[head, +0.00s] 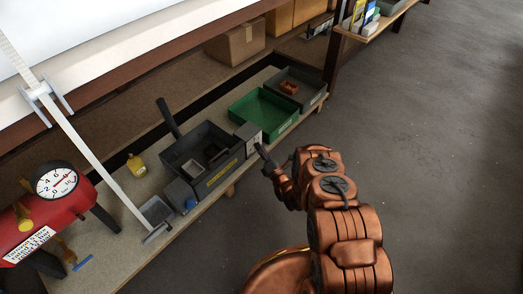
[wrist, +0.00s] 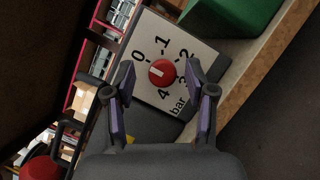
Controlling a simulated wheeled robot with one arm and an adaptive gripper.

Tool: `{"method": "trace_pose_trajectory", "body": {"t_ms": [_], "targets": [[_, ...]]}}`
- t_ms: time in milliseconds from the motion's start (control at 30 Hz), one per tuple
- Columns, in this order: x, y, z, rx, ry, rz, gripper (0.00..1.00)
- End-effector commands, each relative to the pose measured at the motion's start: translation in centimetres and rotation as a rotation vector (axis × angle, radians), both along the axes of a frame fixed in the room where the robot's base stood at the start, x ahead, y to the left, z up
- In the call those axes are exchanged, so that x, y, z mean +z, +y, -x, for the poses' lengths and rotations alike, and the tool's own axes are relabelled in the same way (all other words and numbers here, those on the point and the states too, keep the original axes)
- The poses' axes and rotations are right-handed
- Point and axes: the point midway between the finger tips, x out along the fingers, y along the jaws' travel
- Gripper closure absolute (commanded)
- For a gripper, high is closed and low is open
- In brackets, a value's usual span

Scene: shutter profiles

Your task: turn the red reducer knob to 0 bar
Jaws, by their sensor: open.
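The red reducer knob (wrist: 162,72) sits on a light grey dial plate (wrist: 205,56) marked 0 to 4 and "bar". A short white mark shows on the knob's left part, pointing left, roughly toward the 0 side; its exact reading is hard to tell. My gripper (wrist: 160,66) is open, with one finger at each side of the knob in the picture. Whether the fingers touch it or how far off they are cannot be told. In the head view my gripper (head: 262,154) is at the grey reducer box (head: 247,133) on the bench; the knob is too small there.
A dark grey bin (head: 186,143) adjoins the box on the left. A green tray (head: 240,101) and a grey tray (head: 316,91) stand behind it. A red tank (head: 60,213) with a gauge (head: 57,182) is at the left. The floor on the right is clear.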

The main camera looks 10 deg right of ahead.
Motion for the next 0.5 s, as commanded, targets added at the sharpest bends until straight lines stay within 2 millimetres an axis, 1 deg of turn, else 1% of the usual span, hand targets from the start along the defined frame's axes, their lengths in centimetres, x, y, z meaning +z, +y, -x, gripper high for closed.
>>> {"method": "trace_pose_trajectory", "body": {"t_ms": [267, 500], "targets": [[2.5, 0.1, -0.1, 0.001, -0.001, -0.001, 0.45], [5.2, 0.2, -0.1, 0.003, -0.004, -0.001, 0.45]]}}
